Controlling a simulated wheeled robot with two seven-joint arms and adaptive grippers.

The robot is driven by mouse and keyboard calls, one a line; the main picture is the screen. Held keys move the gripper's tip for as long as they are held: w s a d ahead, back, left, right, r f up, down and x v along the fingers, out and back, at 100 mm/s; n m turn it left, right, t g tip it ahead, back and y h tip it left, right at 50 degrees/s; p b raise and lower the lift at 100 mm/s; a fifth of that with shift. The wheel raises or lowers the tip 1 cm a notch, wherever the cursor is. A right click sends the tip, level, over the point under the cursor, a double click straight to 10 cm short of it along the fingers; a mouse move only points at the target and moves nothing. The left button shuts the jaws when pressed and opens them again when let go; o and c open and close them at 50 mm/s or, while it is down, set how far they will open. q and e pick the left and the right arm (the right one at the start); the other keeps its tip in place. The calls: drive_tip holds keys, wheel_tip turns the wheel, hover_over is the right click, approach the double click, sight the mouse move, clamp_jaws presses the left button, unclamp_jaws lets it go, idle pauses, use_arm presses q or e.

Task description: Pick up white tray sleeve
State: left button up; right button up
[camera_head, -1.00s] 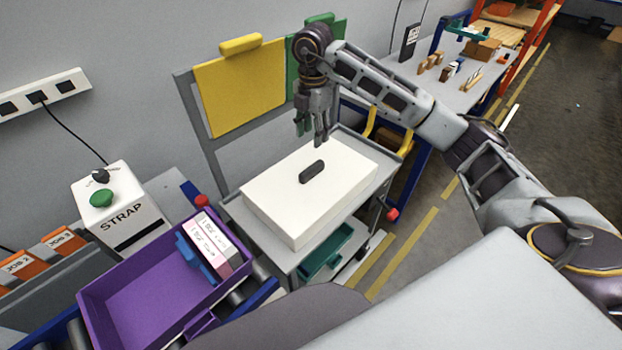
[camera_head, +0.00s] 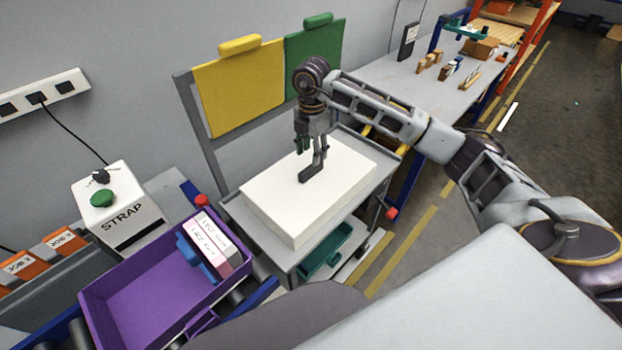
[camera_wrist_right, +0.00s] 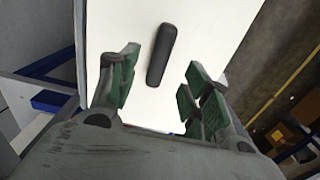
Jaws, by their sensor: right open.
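The white tray sleeve (camera_head: 297,212) is a flat white box lying on top of a grey cart (camera_head: 255,222). A dark handle (camera_head: 308,175) sits on the middle of its top face. My right gripper (camera_head: 312,160) points down over the sleeve, close to the handle. In the right wrist view the gripper (camera_wrist_right: 158,82) is open, with green-padded fingers on either side of the dark handle (camera_wrist_right: 161,55) and apart from it. The sleeve's white top (camera_wrist_right: 205,40) fills much of that view. My left gripper is not in view.
A purple bin (camera_head: 140,315) with a white and pink box (camera_head: 215,245) stands at the lower left, near the STRAP machine (camera_head: 118,212). Yellow (camera_head: 240,90) and green (camera_head: 318,60) panels rise behind the cart. A teal tray (camera_head: 327,252) is on the lower shelf.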

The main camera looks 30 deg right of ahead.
sight(311, 166)
drive_tip(key=shift+f, duration=0.9)
drive_tip(key=shift+f, duration=0.15)
drive_tip(key=shift+a+f+p, duration=0.1)
drive_tip(key=shift+f+p, duration=0.55)
drive_tip(key=shift+f, duration=1.8)
clamp_jaws()
